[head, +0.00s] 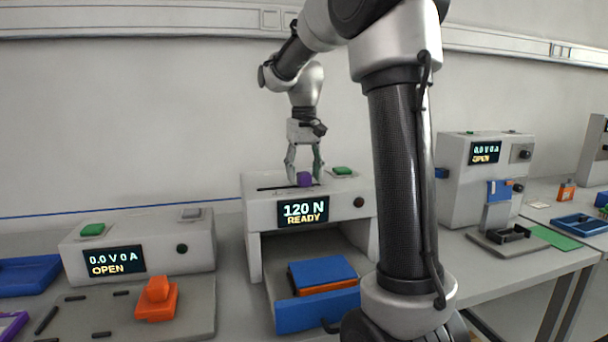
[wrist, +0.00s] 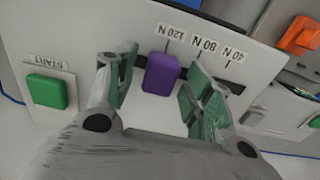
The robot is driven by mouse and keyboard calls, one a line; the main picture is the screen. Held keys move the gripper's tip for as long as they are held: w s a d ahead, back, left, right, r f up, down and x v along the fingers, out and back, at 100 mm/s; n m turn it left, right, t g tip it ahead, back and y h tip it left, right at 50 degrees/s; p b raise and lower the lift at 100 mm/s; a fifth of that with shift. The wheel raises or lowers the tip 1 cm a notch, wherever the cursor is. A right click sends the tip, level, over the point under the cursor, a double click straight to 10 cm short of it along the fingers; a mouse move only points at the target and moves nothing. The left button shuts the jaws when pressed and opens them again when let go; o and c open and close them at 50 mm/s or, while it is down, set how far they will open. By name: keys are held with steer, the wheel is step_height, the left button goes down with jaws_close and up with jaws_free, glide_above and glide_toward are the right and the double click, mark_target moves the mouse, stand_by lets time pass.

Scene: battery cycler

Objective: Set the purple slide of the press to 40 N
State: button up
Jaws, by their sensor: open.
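The press (head: 258,212) stands in the middle of the bench, and its display (head: 303,211) reads 120 N READY. The purple slide (head: 304,179) sits in a slot on its top. In the wrist view the slide (wrist: 161,74) is at the 120 N label (wrist: 170,32). The 80 N label (wrist: 204,45) and 40 N label (wrist: 237,55) follow to the right there. My gripper (head: 305,174) points down over the press top. Its open fingers (wrist: 162,78) stand on either side of the slide, with a gap on each side. The slot is partly hidden by the fingers.
A green START button (wrist: 46,91) is on the press top, beyond the left finger in the wrist view. A drawer with a blue block (head: 322,271) is below. A cycler (head: 140,246) stands left, with an orange part (head: 157,299) before it; another unit (head: 466,185) stands right.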

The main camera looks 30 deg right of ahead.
mark_target(272, 189)
steer(key=shift+f, duration=0.3)
jaws_close()
steer(key=a, duration=0.2)
steer(key=w+a, duration=0.1)
steer(key=a, duration=0.2)
steer(key=w+a, duration=0.1)
steer(key=a, duration=0.2)
steer(key=shift+w, duration=0.15)
jaws_free()
steer(key=shift+a, duration=0.15)
